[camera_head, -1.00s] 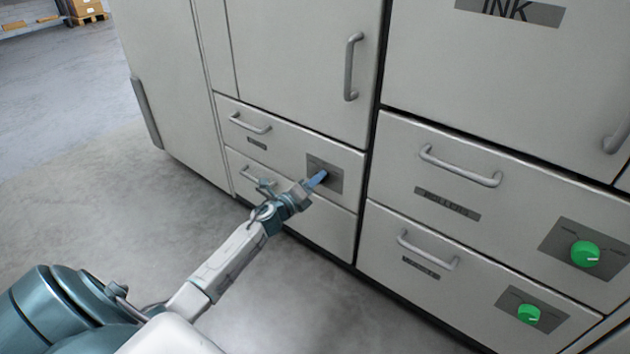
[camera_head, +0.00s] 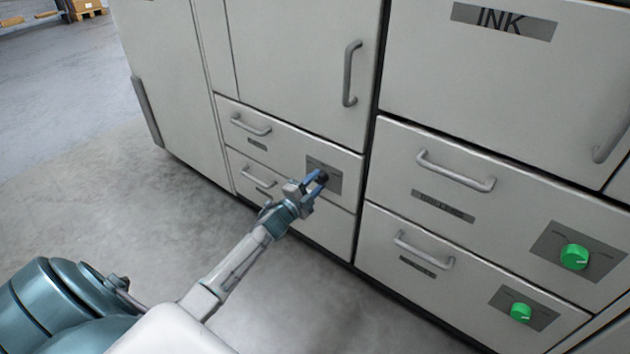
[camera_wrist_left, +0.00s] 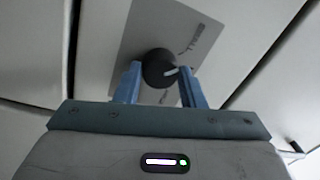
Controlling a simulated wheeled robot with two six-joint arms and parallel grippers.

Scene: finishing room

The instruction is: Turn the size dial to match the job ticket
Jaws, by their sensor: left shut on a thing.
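The size dial is a dark round knob (camera_wrist_left: 160,68) with a white pointer mark, on a grey plate (camera_wrist_left: 150,25) on a drawer front. In the head view the dial (camera_head: 323,178) is partly hidden by my gripper. My left gripper (camera_head: 316,181) has its two blue fingers on either side of the dial and is shut on it. In the left wrist view the fingers (camera_wrist_left: 160,85) flank the knob, and the pointer mark points right. The plate's lettering is too small to read. No job ticket is recognisable. My right gripper is not in view.
Two green dials (camera_head: 574,257) (camera_head: 520,312) sit on the right cabinet's drawers. Bar handles, such as the drawer handle (camera_head: 455,172) and door handle (camera_head: 351,73), stick out from the fronts. The grey floor (camera_head: 90,200) at left is clear.

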